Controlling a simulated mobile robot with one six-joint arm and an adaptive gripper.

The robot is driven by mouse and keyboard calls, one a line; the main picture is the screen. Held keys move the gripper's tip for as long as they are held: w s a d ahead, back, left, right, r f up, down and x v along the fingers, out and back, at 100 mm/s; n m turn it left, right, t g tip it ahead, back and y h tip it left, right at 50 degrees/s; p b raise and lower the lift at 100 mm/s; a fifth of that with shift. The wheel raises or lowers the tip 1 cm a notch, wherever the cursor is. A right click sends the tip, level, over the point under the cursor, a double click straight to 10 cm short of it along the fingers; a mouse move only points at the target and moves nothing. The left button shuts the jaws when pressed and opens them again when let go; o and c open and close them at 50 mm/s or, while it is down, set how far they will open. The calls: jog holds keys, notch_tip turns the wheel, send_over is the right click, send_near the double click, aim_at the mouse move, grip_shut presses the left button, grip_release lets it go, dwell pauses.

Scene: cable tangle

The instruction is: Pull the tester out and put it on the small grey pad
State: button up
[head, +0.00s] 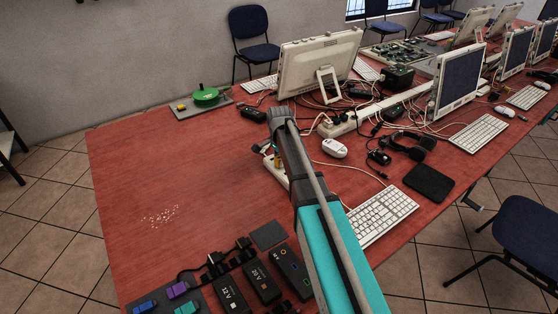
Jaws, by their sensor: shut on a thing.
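My gripper (270,149) is at the end of my arm, low over the table, mostly hidden behind the arm's grey link. Only dark bits of it show, and it is shut. The tester appears to be the small yellow piece (276,161) there, at a white power strip (272,174); the arm covers much of it. I cannot tell whether it is still seated in the strip. The small grey pad (268,235) lies bare on the red table, nearer me and left of my arm.
Adapters marked 12V (229,293) and 20V (262,284) stand in a row just before the pad. A monitor (318,62), tangled cables, a white mouse (334,148) and a keyboard (382,216) lie beyond and right of my arm. The left part of the table (150,175) is mostly clear.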

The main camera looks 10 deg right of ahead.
aim_at(279, 157)
grip_shut()
jog(key=shift+r, duration=0.25)
jog(key=shift+r+p, duration=0.35)
jog(key=shift+p, duration=0.3)
jog(key=shift+r, duration=0.25)
jog(key=shift+r+p, duration=0.65)
jog(key=shift+p, duration=0.25)
